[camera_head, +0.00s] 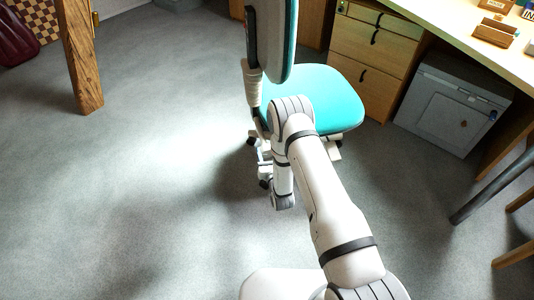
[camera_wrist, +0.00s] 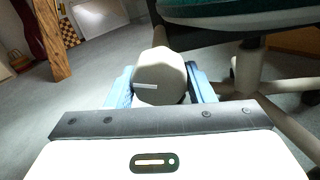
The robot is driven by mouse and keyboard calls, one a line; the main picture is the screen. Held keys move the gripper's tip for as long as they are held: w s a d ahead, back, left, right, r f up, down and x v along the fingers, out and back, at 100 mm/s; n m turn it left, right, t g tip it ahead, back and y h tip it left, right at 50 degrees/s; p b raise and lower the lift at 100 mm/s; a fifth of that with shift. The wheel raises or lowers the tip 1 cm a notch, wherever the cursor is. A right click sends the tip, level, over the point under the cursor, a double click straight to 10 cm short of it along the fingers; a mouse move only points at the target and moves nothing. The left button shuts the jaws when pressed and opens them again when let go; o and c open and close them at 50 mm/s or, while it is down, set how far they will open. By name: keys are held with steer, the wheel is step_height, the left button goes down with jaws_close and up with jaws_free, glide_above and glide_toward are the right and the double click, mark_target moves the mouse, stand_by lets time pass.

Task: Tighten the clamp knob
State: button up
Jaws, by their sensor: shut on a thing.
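The clamp knob (camera_wrist: 160,68) is a pale beige, rounded, faceted knob with a white bar mark on its face, in the middle of the wrist view. The mark lies nearly level, tilted slightly. My gripper (camera_wrist: 161,88) has its blue fingers on the left and right sides of the knob and is shut on it. What the knob is mounted on is hidden behind it. In the head view my arm reaches down beside the chair, and I cannot make out the knob or the fingers there.
A teal office chair (camera_head: 325,97) stands close by my arm; its base (camera_wrist: 248,70) is right of the knob. A timber post (camera_head: 80,55) stands at the left. Drawers (camera_head: 372,55), a desk and a grey box (camera_head: 445,105) are at the right. The left floor is clear.

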steer(key=shift+c, duration=1.2)
